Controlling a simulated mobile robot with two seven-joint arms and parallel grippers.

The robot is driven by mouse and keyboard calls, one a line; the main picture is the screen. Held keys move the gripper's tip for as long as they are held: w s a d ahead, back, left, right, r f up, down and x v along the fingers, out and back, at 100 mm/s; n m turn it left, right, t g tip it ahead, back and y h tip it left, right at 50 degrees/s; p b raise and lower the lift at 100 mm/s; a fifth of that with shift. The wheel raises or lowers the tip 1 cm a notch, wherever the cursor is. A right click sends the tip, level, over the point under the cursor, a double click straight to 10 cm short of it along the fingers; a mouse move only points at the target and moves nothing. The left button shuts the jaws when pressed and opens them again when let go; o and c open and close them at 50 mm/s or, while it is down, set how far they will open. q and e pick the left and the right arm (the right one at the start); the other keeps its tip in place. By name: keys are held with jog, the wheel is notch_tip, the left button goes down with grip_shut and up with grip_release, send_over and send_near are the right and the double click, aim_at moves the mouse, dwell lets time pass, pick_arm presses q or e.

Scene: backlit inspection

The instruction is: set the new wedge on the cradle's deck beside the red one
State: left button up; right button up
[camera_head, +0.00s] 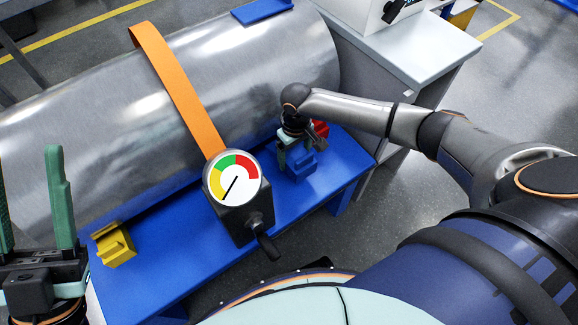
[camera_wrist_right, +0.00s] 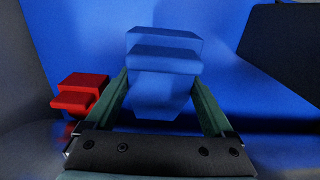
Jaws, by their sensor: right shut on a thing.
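My right gripper (camera_head: 297,150) is shut on a blue wedge (camera_head: 301,167) over the right part of the cradle's blue deck (camera_head: 195,265). The right wrist view shows the stepped blue wedge (camera_wrist_right: 164,60) between the green fingers. Whether it touches the deck, I cannot tell. The red wedge (camera_head: 321,129) is just behind and right of it, partly hidden by the gripper; in the right wrist view the red wedge (camera_wrist_right: 80,96) is to the left, apart from the blue one. A yellow wedge (camera_head: 116,248) sits at the deck's left. My left gripper (camera_head: 30,170) is open and empty.
A large metal cylinder (camera_head: 110,120) lies along the deck's back with an orange strap (camera_head: 180,90) over it. A dial gauge (camera_head: 236,180) on a dark box with a handle stands left of the blue wedge. A grey-white bench (camera_head: 410,50) stands behind right.

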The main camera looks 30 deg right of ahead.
aim_at(289, 153)
jog(key=shift+w+a+f+b, duration=0.2)
jog(key=shift+w+a+f, duration=0.05)
jog(key=shift+f, duration=0.2)
jog(key=shift+w+a+f+b, duration=0.15)
jog(key=shift+w+a+f, duration=0.1)
jog(key=shift+f, duration=0.2)
notch_tip(289, 153, down, 3)
jog(key=shift+w+a+f+b, duration=0.1)
jog(key=shift+f+b, duration=0.05)
jog(key=shift+b, duration=1)
pick_arm(q)
notch_tip(289, 153, down, 3)
jog(key=shift+w+d+f+n, duration=0.1)
jog(key=shift+d+f+n, duration=0.1)
jog(key=shift+n, duration=0.2)
pick_arm(e)
jog(key=o, duration=1.4)
jog(key=shift+f, duration=0.1)
jog(key=shift+o, duration=0.2)
